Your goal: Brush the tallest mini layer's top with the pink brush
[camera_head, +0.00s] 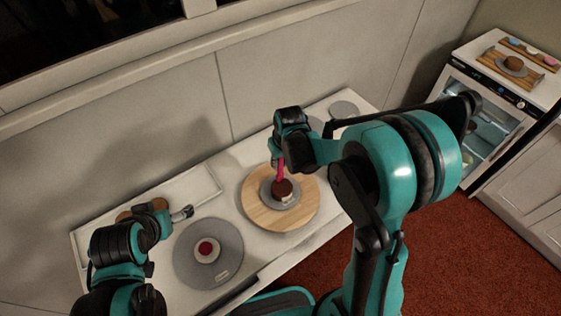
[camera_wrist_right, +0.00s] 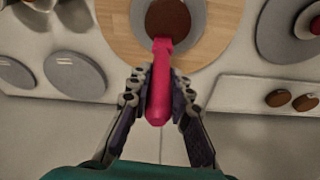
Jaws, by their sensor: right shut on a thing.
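My right gripper (camera_head: 277,150) is shut on the pink brush (camera_head: 281,171). It also shows in the right wrist view (camera_wrist_right: 160,88), with the brush (camera_wrist_right: 160,95) between its fingers. Below it, a brown-topped mini layer (camera_head: 281,187) stands on a grey plate (camera_head: 267,194). The brush's far end overlaps the edge of the brown top (camera_wrist_right: 168,17) in the wrist view; I cannot tell whether they touch. A red-topped mini layer (camera_head: 206,247) sits to the left on a pale dish. My left gripper (camera_head: 184,213) is beside the grey turntable; its jaw state is unclear.
A round wooden board (camera_head: 306,205) lies under the grey plate. The grey turntable (camera_head: 188,268) is left of it. A white tray (camera_wrist_right: 235,90) holds brown round pieces (camera_wrist_right: 278,98). Grey discs (camera_wrist_right: 75,75) lie across the counter. A side cabinet (camera_head: 540,85) stands at right.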

